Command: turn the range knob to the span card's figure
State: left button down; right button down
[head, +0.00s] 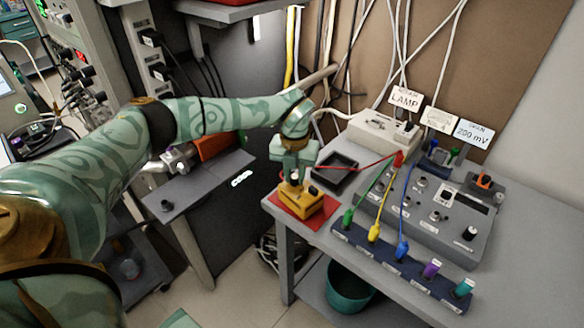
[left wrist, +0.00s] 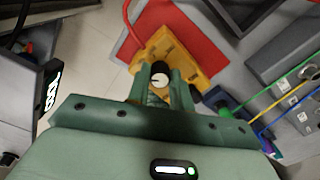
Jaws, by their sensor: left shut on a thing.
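The span card (head: 473,134) stands at the back right of the bench and reads "200 mV". A yellow-orange box (head: 300,207) sits on a red mat (head: 324,217) at the bench's near left corner; it also shows in the left wrist view (left wrist: 172,48). My left gripper (head: 292,180) is over the box, pointing down. In the left wrist view its fingers (left wrist: 160,86) are shut around a black knob with a white top (left wrist: 160,77), which looks like the range knob. A dark line marks the white top. The scale figures around the knob cannot be read.
A black tray (head: 336,174) lies just behind the box. To the right are a grey panel (head: 430,215) and a blue strip with coloured plugs and cables (head: 390,257). A lamp card (head: 405,99) stands behind. A teal bin (head: 350,288) is below the bench.

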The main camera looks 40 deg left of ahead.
pick_arm(q)
jog(key=shift+r+m+p, duration=0.2)
jog(key=shift+m+p, duration=0.3)
jog(key=shift+m, duration=0.3)
jog(key=shift+f, duration=0.2)
pick_arm(e)
jog(key=shift+w+r, duration=0.2)
jog(key=shift+r, duration=0.5)
jog(key=shift+d, duration=0.1)
pick_arm(q)
jog(key=c, duration=1.2)
grip_release()
jog(key=shift+c, duration=0.2)
